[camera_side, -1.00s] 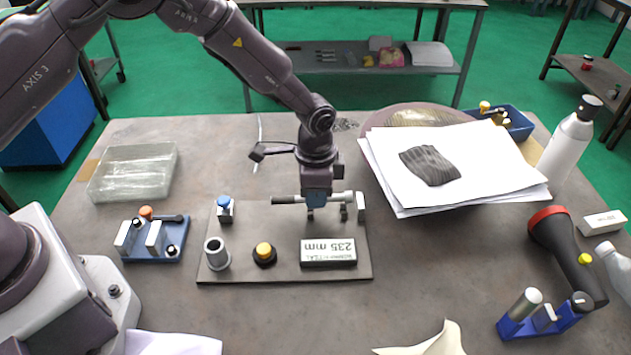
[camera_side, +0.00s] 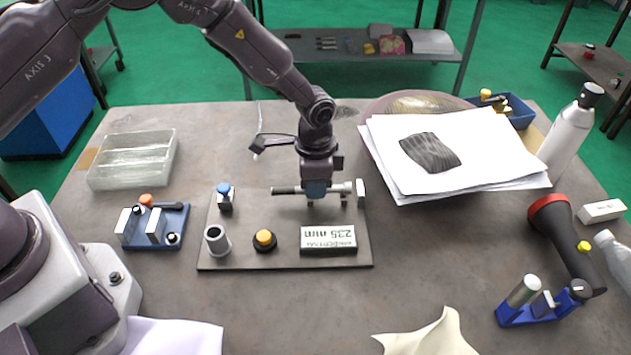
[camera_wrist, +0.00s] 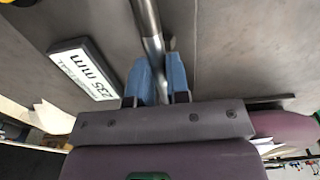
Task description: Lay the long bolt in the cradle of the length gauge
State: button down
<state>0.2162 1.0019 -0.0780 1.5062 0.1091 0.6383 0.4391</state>
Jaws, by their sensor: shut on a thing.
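The long bolt (camera_side: 287,190) is a grey rod with a dark left end, held level across the back of the length gauge's base plate (camera_side: 285,256). My gripper (camera_side: 316,194) is shut on its middle; blue fingers (camera_wrist: 158,82) close around it in the wrist view, where the bolt (camera_wrist: 146,22) also shows. The gauge's small uprights (camera_side: 344,199) are under the bolt's right part, with a pale end block (camera_side: 361,192) just beyond its right end. The cradle is partly hidden by my gripper and the bolt, and I cannot tell whether the bolt touches it.
The gauge carries a display reading 235 mm (camera_side: 328,239), a yellow-topped button (camera_side: 264,240), a grey cylinder (camera_side: 217,240) and a blue-topped post (camera_side: 225,195). A blue fixture (camera_side: 172,222) stands left. Papers (camera_side: 480,150) lie close by at the right.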

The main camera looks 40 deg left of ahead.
jog(key=shift+f, duration=0.45)
jog(key=c, duration=1)
grip_release()
jog(key=shift+f, duration=0.1)
notch_tip(320, 180, up, 13)
jog(key=shift+r, duration=0.1)
